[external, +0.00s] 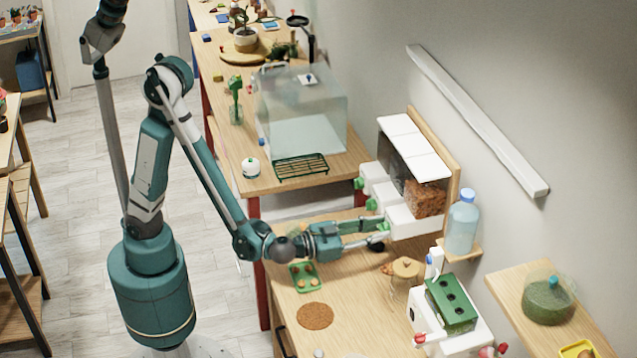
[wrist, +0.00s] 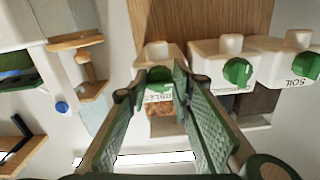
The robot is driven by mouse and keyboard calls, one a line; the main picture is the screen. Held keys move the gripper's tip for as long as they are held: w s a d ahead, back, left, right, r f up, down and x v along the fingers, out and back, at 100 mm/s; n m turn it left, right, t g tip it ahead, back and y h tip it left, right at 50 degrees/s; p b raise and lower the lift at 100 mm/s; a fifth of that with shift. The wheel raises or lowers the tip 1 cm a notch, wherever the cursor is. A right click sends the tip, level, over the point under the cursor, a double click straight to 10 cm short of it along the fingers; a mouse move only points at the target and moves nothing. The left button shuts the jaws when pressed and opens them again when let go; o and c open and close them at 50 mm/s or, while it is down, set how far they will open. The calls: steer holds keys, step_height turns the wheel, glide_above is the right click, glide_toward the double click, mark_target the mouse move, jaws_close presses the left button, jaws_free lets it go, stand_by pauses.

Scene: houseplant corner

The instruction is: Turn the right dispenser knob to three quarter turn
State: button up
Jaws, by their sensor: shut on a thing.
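A row of white dispensers with green knobs is mounted on a wooden wall board. The right dispenser (external: 415,222) is the nearest in the external view, with brown material in its clear bin. Its green knob (external: 377,227) also shows between the fingertips in the wrist view (wrist: 159,74). My gripper (external: 380,238) reaches it from the left, its fingers (wrist: 162,84) shut on the knob from both sides. The fingers hide much of the knob and part of the label below it, so its turn angle cannot be read.
The middle knob (wrist: 238,71) and the knob marked SOIL (wrist: 306,66) are close beside. A blue-capped bottle (external: 462,226) stands on a small shelf beside the dispensers. A jar with a tan lid (external: 405,268) and a green tray (external: 304,277) are on the table below.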

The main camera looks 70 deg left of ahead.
steer(key=o, duration=0.9)
steer(key=shift+s, duration=0.15)
steer(key=shift+s, duration=5.85)
steer(key=shift+a, duration=0.1)
